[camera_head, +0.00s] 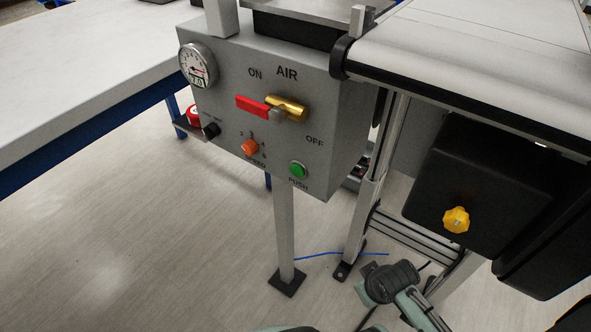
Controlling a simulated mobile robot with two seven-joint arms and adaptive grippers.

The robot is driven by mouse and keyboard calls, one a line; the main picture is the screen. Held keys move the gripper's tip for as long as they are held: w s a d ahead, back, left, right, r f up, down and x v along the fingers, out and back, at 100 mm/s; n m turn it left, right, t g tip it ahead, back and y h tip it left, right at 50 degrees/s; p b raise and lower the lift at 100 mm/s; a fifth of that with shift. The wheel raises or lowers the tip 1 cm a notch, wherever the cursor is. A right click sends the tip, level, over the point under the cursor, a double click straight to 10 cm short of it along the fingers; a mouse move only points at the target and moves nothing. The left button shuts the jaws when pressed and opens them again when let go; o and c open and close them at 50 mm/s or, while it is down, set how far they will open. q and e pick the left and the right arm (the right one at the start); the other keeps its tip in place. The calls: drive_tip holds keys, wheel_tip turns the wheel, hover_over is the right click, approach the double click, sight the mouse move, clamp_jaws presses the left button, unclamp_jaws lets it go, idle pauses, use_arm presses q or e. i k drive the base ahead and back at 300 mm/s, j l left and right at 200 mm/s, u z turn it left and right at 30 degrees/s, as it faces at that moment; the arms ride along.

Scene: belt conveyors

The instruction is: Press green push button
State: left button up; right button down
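The green push button (298,170) is a small round button in a metallic ring, on the lower right of the front of a grey control box (222,112). The word PUSH is printed below it. Nothing touches the button or covers it. Part of my own arm, with a dark round joint and grey-green links, shows low in the picture, well below and right of the button. No gripper fingers can be made out in this view.
A conveyor (470,50) stands at right, a white table (90,60) at left. Space before the box is clear.

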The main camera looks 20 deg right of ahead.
sight(296, 169)
drive_tip(key=l+u, duration=0.1)
drive_tip(key=u, duration=0.65)
drive_tip(key=k+l+u, duration=0.15)
drive_tip(key=k+u, duration=0.7)
drive_tip(key=k, duration=0.15)
drive_tip(key=k+j, duration=0.15)
drive_tip(key=k, duration=0.45)
drive_tip(key=u, duration=0.05)
